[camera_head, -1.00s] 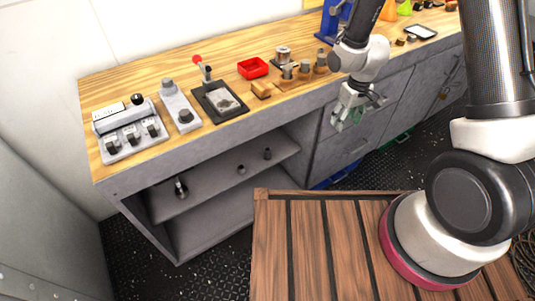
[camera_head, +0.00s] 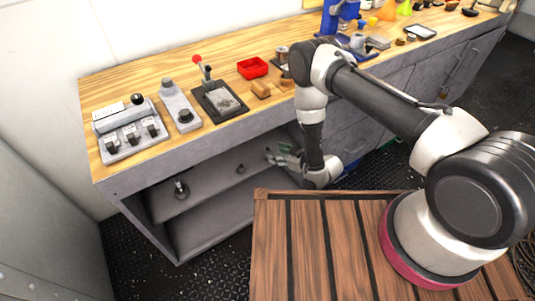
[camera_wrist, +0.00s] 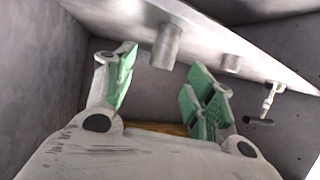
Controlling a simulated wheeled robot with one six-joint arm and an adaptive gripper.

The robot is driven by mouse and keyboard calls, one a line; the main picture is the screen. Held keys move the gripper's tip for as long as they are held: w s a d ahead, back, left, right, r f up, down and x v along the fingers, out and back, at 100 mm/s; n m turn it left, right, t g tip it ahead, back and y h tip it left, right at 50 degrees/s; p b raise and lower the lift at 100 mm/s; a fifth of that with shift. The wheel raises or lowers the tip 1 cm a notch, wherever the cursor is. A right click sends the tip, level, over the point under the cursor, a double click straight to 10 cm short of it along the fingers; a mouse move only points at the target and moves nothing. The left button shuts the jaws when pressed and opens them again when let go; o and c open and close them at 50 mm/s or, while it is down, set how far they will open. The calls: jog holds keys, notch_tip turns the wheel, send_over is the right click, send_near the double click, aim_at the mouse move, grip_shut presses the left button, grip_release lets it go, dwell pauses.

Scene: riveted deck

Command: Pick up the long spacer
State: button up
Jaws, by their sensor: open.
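The shelf inside the bench holds the small parts. A grey cylinder (camera_wrist: 167,46), likely the long spacer, stands on it and shows between and just beyond my open fingertips in the wrist view, apparently untouched. My gripper (camera_head: 279,154) reaches into the right part of the shelf bay, its green pads apart and empty; it also shows in the wrist view (camera_wrist: 160,72). A shorter-looking cylinder (camera_head: 241,169) stands to the left, and it shows farther off in the wrist view (camera_wrist: 232,63). My gripper hides the near cylinder in the head view.
A taller metal part (camera_head: 181,188) stands at the shelf's left; it also shows in the wrist view (camera_wrist: 268,98). The bench top (camera_head: 230,130) above carries a red tray (camera_head: 252,68), wooden blocks and devices. Bay walls and the bench top enclose my gripper.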

aim_at(268, 149)
jog(key=x, duration=0.6)
jog(key=shift+a+f, duration=0.1)
grip_shut()
